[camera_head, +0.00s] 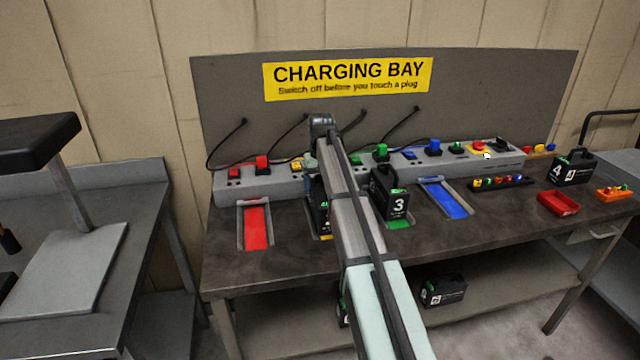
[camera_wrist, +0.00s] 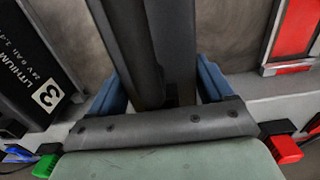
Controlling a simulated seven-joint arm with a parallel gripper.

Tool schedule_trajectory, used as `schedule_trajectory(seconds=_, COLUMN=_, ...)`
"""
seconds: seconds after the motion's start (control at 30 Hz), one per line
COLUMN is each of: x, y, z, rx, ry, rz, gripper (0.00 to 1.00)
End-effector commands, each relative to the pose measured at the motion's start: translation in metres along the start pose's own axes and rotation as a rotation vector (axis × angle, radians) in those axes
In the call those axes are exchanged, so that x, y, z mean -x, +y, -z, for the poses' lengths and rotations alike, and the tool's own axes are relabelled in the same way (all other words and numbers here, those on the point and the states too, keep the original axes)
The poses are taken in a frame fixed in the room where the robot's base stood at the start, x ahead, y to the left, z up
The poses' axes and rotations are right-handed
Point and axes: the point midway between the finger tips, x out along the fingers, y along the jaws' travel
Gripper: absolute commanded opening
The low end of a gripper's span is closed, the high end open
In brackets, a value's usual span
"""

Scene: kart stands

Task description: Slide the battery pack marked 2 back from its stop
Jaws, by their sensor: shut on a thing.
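The battery pack marked 2 is most likely the black pack (camera_head: 320,216) in the yellow-floored slot, left of the pack marked 3. My arm hides most of it, and its number does not show. In the wrist view my gripper (camera_wrist: 163,78) has its bluish fingers on either side of dark bars that look like this pack's handle. It is shut on the pack. In the head view my arm covers the fingers. The stop cannot be made out.
The battery pack marked 3 (camera_head: 391,198) stands close on the right, in the green slot. The red slot (camera_head: 256,228) on the left and the blue slot (camera_head: 446,199) are empty. The switch strip (camera_head: 285,177) with plugs and cables runs behind. A red tray (camera_head: 559,203) lies farther right.

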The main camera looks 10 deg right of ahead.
Motion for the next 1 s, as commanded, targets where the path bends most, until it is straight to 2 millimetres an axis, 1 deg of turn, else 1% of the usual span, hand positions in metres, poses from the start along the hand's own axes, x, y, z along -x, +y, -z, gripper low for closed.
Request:
schedule_trajectory(seconds=0.03, x=0.000, y=0.000, z=-0.004, rx=0.000, ry=-0.002, rz=0.001, gripper=0.00)
schedule_trajectory(seconds=0.7, x=-0.001, y=0.000, z=-0.025, rx=0.000, ry=-0.003, rz=0.001, gripper=0.00)
schedule_trajectory(seconds=1.0, x=-0.001, y=0.000, z=-0.027, rx=0.000, ry=-0.003, rz=0.000, gripper=0.00)
